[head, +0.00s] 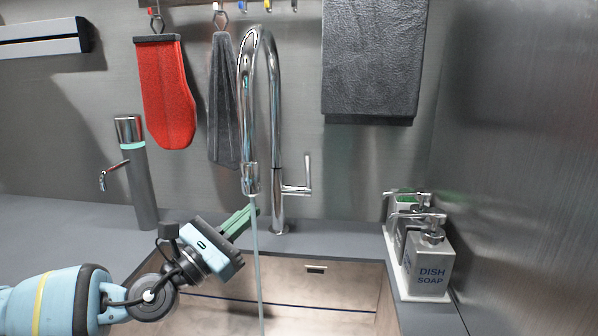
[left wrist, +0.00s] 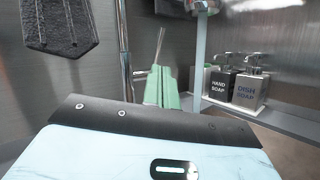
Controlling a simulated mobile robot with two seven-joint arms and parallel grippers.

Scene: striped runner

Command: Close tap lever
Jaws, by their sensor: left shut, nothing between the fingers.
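The chrome tap (head: 274,130) rises behind the sink in a tall arc. Its lever (head: 307,177) sticks out from the right side of the post and its handle points up. A stream of water (head: 257,265) runs from the spout into the sink. My left gripper (head: 250,212) has green fingers, which are shut and empty; they are left of the tap post and below the lever, by the water stream. In the left wrist view the fingers (left wrist: 167,85) show with the tap post (left wrist: 125,65) to their left and the lever (left wrist: 160,45) showing above them. My right gripper is out of view.
The sink (head: 335,300) is in front of the tap. Soap bottles (head: 428,262) stand on a white tray at the right, near a metal side wall. A grey dispenser (head: 138,175) stands at the left. A red mitt (head: 165,92) and grey towels (head: 370,60) hang behind.

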